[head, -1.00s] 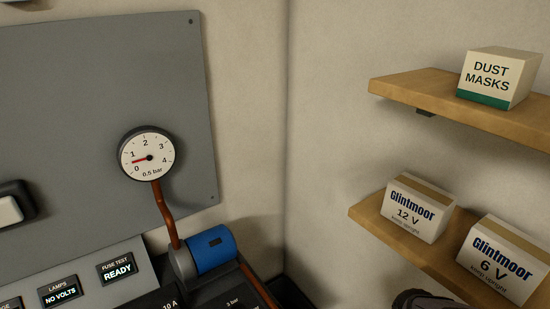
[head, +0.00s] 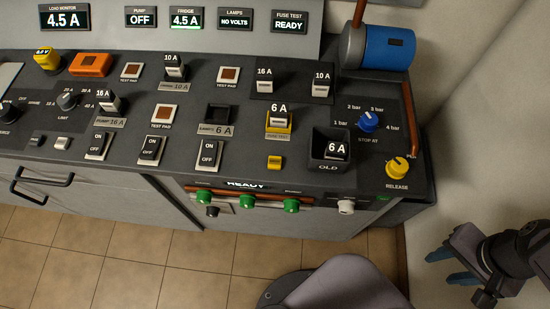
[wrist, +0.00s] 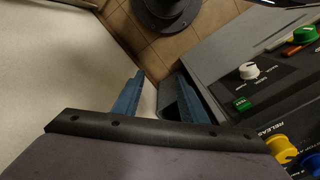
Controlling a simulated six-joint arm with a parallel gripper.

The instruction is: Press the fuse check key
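A small yellow key (head: 274,162) sits on the dark bench panel, just below the yellow-framed fuse test holder (head: 279,122). A fuse marked 6 A (head: 279,110) stands in that holder. The FUSE TEST display (head: 289,22) reads READY. My gripper (head: 440,268) is at the lower right, off the bench's right end and well apart from the key. Its blue fingers are spread and empty; they also show in the wrist view (wrist: 160,82). The key does not show in the wrist view.
The OLD bin (head: 331,150) holds a 6 A fuse, right of the key. A blue knob (head: 368,121) and yellow RELEASE knob (head: 398,167) stand near the right end. The LAMPS 6 A socket (head: 217,114) looks empty.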

